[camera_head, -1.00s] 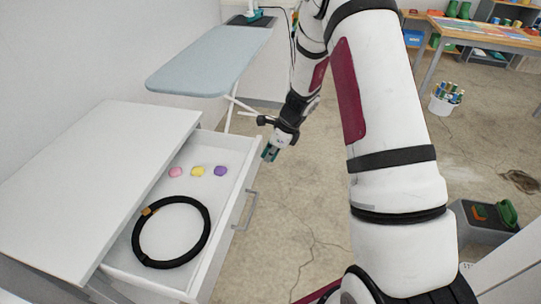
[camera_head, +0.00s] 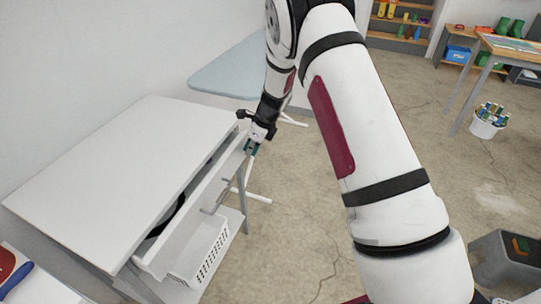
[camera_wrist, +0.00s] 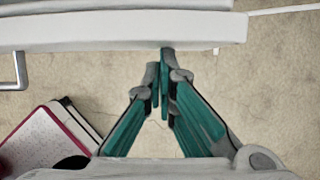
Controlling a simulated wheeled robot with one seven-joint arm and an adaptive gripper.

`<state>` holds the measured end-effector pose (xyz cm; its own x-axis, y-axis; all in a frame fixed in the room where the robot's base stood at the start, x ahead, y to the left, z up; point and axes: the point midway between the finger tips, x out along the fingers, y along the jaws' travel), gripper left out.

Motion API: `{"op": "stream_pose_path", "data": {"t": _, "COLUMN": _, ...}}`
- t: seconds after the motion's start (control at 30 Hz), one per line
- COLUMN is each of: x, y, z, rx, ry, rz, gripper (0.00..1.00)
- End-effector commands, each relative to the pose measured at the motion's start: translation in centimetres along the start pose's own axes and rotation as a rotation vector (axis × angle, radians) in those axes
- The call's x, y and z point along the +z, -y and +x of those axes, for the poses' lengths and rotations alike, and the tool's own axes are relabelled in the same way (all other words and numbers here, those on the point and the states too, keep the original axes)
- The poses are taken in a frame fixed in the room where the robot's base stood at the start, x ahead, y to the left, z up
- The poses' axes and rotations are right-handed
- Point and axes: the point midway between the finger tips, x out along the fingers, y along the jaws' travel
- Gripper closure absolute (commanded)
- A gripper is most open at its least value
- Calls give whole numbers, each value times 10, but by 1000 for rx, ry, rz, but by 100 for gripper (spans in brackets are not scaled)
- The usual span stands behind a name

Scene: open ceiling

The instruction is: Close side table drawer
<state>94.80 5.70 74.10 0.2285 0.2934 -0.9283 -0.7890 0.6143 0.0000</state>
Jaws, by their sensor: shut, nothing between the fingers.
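The white side table (camera_head: 125,150) stands on the left in the head view. Its drawer (camera_head: 185,228) is open by a narrow gap. A dark curved piece of the black ring (camera_head: 170,216) shows in the gap; the rest of the drawer's contents is hidden. The grey bar handle (camera_head: 215,197) is on the drawer front. My gripper (camera_head: 251,147) is at the far end of the drawer front. In the wrist view my gripper (camera_wrist: 160,80) is shut and empty, its tips at the drawer front (camera_wrist: 110,32). Contact is hard to tell. The handle (camera_wrist: 17,72) is left of it.
A white perforated basket (camera_head: 203,254) sits on the lower shelf below the drawer. An ironing board (camera_head: 228,72) stands behind the table. A bin of cans (camera_head: 487,122) and a work table (camera_head: 510,47) are at right. The floor between is clear.

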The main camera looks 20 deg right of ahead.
Motion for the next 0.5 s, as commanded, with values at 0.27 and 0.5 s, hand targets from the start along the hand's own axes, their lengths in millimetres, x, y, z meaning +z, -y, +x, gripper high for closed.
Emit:
{"op": "stream_pose_path", "data": {"t": 0.27, "x": 41, "y": 0, "z": 18, "rx": 0, "ry": 0, "rz": -2, "gripper": 100}}
{"op": "stream_pose_path", "data": {"t": 0.5, "x": 54, "y": 0, "z": 22, "rx": 0, "ry": -1, "rz": 0, "gripper": 100}}
